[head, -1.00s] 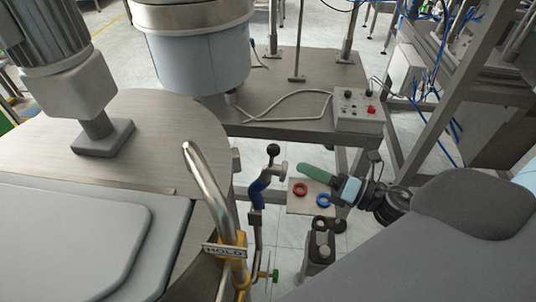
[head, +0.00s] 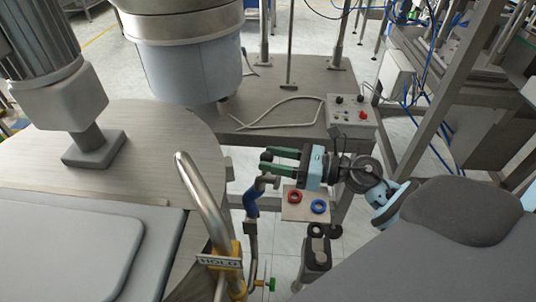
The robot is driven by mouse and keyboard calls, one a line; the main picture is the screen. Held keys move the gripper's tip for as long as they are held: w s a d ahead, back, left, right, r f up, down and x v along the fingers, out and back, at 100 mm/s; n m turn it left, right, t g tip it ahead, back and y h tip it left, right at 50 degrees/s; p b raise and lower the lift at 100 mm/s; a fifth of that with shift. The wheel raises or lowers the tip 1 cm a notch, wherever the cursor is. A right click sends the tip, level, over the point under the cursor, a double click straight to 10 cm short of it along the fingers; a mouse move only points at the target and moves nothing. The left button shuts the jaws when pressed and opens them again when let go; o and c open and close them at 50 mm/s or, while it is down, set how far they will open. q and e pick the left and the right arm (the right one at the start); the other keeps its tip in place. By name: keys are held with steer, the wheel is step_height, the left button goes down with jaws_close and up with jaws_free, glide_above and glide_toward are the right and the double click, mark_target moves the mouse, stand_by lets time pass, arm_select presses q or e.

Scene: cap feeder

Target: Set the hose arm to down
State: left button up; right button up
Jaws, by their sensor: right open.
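A bent metal arm with a blue sleeve (head: 252,200), which seems to be the hose arm, stands upright beside the rounded metal housing, near the middle of the head view. Its upper end bends to the right. My right gripper (head: 264,162) comes in from the right, with its two green fingers apart and pointing left at the top of this arm. The black ball knob at the top is now hidden by the fingers, and I cannot tell whether they touch it. My left gripper is not in view.
A thick curved metal pipe (head: 193,195) with a yellow clamp and a small sign (head: 218,262) rises left of the blue sleeve. A small plate (head: 296,212) holds a red ring (head: 294,197) and a blue ring (head: 318,206). A control box (head: 351,116) sits on the table behind.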

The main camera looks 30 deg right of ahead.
steer(key=shift+x, duration=1)
jaws_close()
